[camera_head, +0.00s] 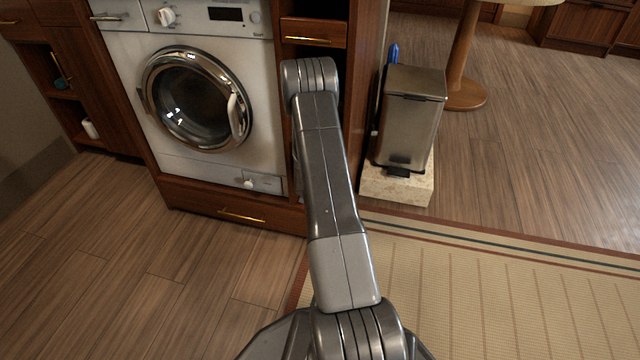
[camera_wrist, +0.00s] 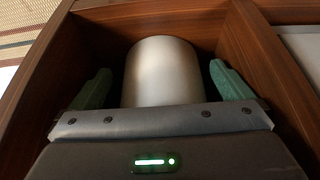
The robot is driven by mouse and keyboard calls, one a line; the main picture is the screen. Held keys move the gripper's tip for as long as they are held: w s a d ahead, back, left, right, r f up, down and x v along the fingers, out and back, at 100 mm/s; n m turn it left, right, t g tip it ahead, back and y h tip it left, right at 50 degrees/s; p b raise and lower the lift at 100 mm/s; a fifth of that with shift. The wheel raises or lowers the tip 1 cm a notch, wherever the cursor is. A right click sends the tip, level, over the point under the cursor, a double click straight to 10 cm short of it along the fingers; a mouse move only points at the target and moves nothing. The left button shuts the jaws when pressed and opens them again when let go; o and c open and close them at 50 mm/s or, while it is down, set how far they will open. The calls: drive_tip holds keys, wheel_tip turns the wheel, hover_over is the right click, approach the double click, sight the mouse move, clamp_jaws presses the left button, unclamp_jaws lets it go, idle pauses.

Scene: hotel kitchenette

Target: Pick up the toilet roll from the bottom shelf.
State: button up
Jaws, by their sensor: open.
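A pale grey, smooth cylinder (camera_wrist: 162,70) stands in a wooden compartment (camera_wrist: 100,25) in the wrist view. It may be the toilet roll, but no paper texture or core hole shows. My gripper (camera_wrist: 163,84) is open, with one green finger on each side of the cylinder and a visible gap on both sides. The cylinder's near lower part is hidden by my gripper body. In the head view my arm reaches into the narrow cabinet right of the washing machine; my gripper and the cylinder are hidden there.
Compartment walls stand close on both sides of my fingers. A washing machine (camera_head: 208,165) is left of the arm, a drawer (camera_head: 312,32) above, a metal bin (camera_head: 408,120) to the right. A small white object (camera_head: 90,128) sits on a far-left low shelf.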

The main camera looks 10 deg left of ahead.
drive_tip(key=shift+w, duration=0.55)
drive_tip(key=shift+w+f, duration=0.25)
drive_tip(key=shift+f, duration=0.4)
drive_tip(key=c, duration=0.9)
